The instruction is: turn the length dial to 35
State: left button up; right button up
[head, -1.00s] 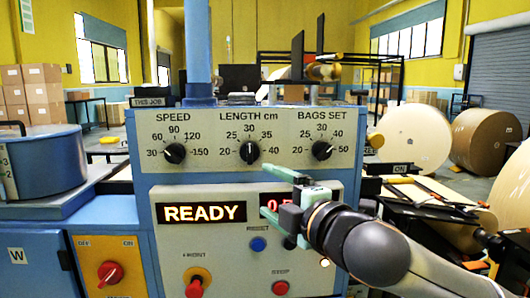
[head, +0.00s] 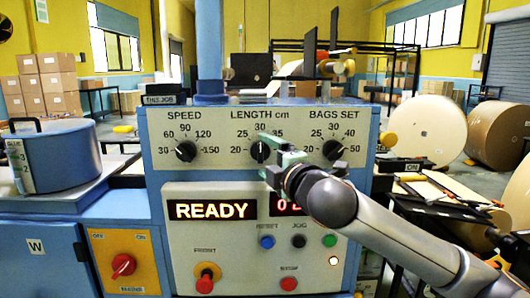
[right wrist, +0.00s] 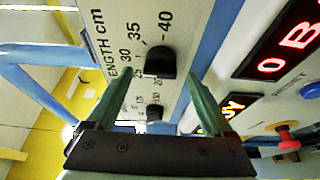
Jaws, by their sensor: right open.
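The length dial (head: 258,151) is a black knob in the middle of the upper panel, between the speed dial (head: 186,151) and the bags set dial (head: 333,150). Its white mark appears to point up, near 30. My right gripper (head: 272,168) is in front of it and hides its lower right part. In the right wrist view the length dial (right wrist: 161,60) shows beyond and between the open green fingers (right wrist: 158,90), with 35 and 40 printed near it. I cannot tell whether the fingers touch it. My left gripper is not in view.
Below is a lit READY display (head: 210,209) beside a red digit display, partly hidden by my right arm. Buttons and a red knob (head: 206,284) sit under them. A blue pot (head: 55,160) stands at the left. Paper rolls (head: 424,130) stand at the right.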

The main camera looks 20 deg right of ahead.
jog(key=shift+w+a, duration=0.1)
jog(key=shift+w, duration=0.45)
jog(key=c, duration=1.4)
jog(key=shift+o, duration=0.2)
jog(key=shift+f+m+b, duration=0.3)
jog(key=shift+m+b, duration=0.3)
jog(key=shift+b, duration=0.25)
jog(key=m+b, duration=0.1)
jog(key=m+t+b, duration=0.1)
jog(key=m+b, duration=0.1)
jog(key=shift+f+t, duration=0.2)
jog(key=shift+t, duration=0.1)
jog(key=m+t+h+b, duration=0.1)
jog(key=m+b, duration=0.1)
jog(key=m, duration=0.1)
jog(key=shift+a+b, duration=0.1)
jog(key=shift+b, duration=0.3)
jog(key=shift+m+b, duration=0.5)
jog(key=shift+m, duration=0.6)
jog(key=shift+r+t+h, duration=0.1)
jog(key=shift+t+h, duration=0.2)
jog(key=shift+h, duration=0.1)
